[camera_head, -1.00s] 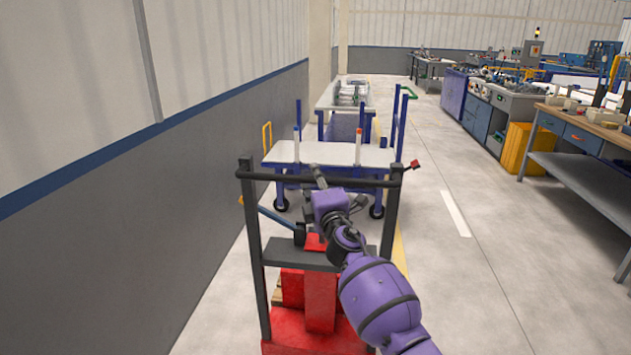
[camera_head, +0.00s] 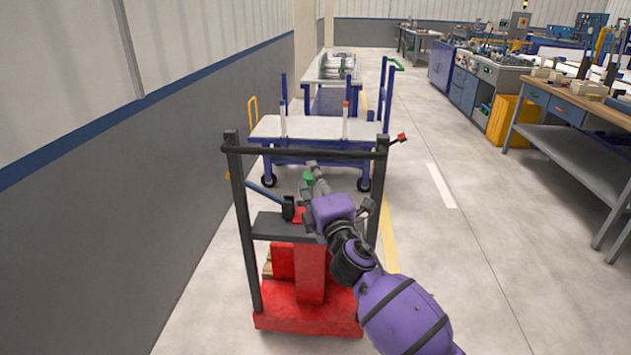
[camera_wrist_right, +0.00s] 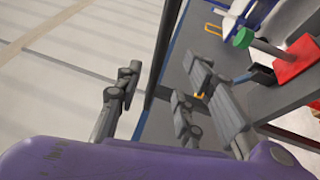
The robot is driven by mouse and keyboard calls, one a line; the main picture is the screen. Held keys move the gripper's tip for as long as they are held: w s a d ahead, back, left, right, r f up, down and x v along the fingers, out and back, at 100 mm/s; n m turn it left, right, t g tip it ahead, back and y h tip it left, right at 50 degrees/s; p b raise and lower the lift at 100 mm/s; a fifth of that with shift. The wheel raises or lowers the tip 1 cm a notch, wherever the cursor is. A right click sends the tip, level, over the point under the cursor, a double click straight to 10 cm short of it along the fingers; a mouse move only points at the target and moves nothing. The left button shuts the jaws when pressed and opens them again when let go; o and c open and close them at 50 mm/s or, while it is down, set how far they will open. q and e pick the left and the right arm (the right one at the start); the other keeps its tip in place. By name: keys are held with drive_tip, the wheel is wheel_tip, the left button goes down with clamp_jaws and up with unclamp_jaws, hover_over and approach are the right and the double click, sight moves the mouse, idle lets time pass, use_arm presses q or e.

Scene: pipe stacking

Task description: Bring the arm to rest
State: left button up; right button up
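My right arm (camera_head: 398,312), purple with dark joints, comes in from the lower right in the head view. Its right gripper (camera_head: 328,188) is held over the near red cart, behind the black top bar as seen from the head. In the right wrist view the grey fingers of this gripper (camera_wrist_right: 160,88) stand apart with nothing between them, so it is open and empty. My left gripper is not in view.
The red cart (camera_head: 285,320) has black posts, a crossbar (camera_head: 265,151) and a dark shelf. A green piece (camera_head: 308,178) shows beside the gripper. A white-topped blue trolley (camera_head: 315,128) stands behind. A grey wall is left; open floor (camera_head: 480,260) and workbenches are right.

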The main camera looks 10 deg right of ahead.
drive_tip(key=shift+s, duration=0.45)
drive_tip(key=shift+f, duration=0.1)
